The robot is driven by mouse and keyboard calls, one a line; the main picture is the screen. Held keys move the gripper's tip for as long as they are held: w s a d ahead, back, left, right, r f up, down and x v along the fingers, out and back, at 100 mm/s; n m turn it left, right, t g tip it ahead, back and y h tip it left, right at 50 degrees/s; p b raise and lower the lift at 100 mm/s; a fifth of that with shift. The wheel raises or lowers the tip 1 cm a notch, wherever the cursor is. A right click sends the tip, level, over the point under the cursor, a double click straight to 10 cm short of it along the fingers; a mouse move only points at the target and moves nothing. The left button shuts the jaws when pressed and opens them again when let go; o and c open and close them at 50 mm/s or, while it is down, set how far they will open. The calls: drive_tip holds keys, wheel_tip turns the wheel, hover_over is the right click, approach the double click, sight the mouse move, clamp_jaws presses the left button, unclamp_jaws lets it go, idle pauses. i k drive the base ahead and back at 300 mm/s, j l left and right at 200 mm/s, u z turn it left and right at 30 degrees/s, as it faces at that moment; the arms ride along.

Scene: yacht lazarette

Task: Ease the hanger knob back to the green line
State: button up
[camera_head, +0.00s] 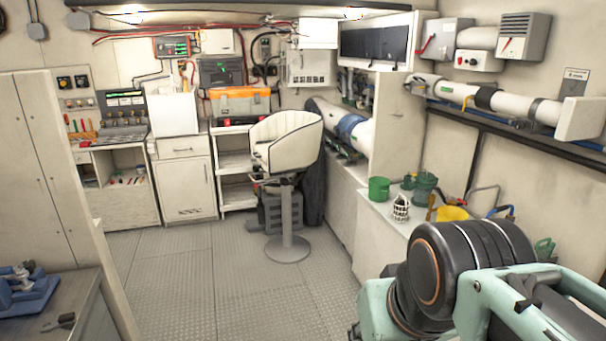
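I cannot pick out the hanger knob or its green line for certain. A white pipe (517,103) runs along the right wall, with dark, yellow and greenish bands too small to read. A second white pipe with a blue sleeve (352,127) lies behind the chair. Parts of my arm fill the lower right, with a dark drum and mint-coloured casing. The mint linked bars there may belong to my gripper (522,298). No fingertips show, so I cannot tell whether it is open or shut. It appears close to the camera, apart from both pipes.
A white pedestal chair (286,140) stands mid-room. A pale counter (369,213) along the right bears a green bucket (379,190) and other small containers. A workbench (66,303) is at lower left. The grey floor (205,285) between is clear.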

sight(518, 125)
drive_tip(key=i, duration=1.15)
drive_tip(key=i+z, duration=0.3)
drive_tip(key=i, duration=0.2)
drive_tip(key=i+j+z, duration=0.35)
drive_tip(key=i, duration=0.15)
drive_tip(key=i+j+z, duration=0.1)
drive_tip(key=i+z, duration=0.15)
drive_tip(key=z, duration=0.2)
drive_tip(key=i+j+z, duration=0.2)
drive_tip(key=z, duration=0.25)
drive_tip(key=i+j+z, duration=0.2)
drive_tip(key=z, duration=0.3)
drive_tip(key=i+j+z, duration=0.15)
drive_tip(key=j+z, duration=0.15)
drive_tip(key=z, duration=0.15)
drive_tip(key=i+j+z, duration=0.15)
drive_tip(key=z, duration=0.2)
drive_tip(key=i+j+z, duration=0.1)
drive_tip(key=j+z, duration=0.25)
drive_tip(key=i+j+z, duration=0.1)
drive_tip(key=j+z, duration=0.25)
drive_tip(key=u, duration=1.1)
